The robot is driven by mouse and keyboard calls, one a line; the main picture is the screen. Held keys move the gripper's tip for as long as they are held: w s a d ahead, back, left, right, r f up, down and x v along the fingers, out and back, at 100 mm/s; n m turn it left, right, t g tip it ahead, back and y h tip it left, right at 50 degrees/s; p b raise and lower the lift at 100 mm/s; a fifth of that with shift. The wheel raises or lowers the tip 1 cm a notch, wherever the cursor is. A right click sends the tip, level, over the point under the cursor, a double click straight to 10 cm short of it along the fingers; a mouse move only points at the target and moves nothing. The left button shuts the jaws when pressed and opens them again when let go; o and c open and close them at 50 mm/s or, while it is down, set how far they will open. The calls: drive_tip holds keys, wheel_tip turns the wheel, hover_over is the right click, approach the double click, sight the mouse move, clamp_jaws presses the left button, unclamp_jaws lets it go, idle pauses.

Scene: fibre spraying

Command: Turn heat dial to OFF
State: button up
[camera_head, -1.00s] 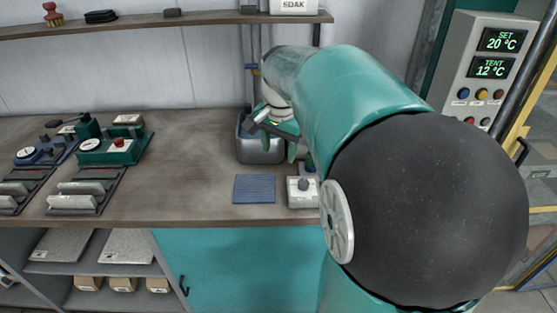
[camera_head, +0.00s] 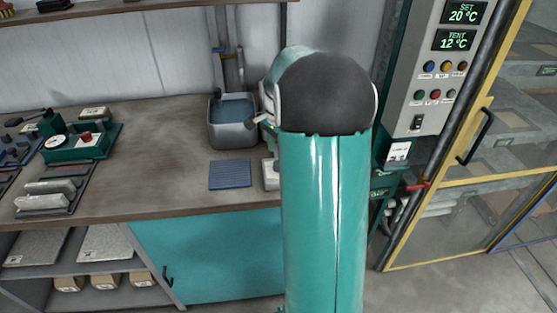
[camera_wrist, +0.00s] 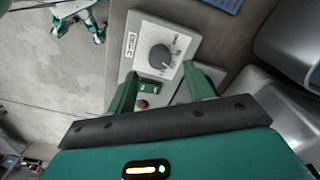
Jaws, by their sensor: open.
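In the wrist view, a pale control box (camera_wrist: 172,45) has a grey heat dial (camera_wrist: 159,57) on its face, with tick marks around it and a small label at its left. My gripper (camera_wrist: 161,72) is open. Its two green fingers point towards the box, one on each side of the dial in the picture; I cannot tell whether they touch anything. In the head view, only the left edge of the box (camera_head: 270,175) shows; my arm hides the rest and most of my gripper.
A water basin (camera_head: 232,125) and a blue ribbed mat (camera_head: 230,174) are on the bench (camera_head: 165,180) left of my arm. A temperature panel (camera_head: 440,70) reads SET 20 °C and TENT 12 °C. A yellow-framed glass cabinet (camera_head: 480,180) stands at the right.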

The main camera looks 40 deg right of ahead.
wheel_tip(320, 180, down, 4)
drive_tip(key=shift+f, duration=0.2)
drive_tip(key=c, duration=1)
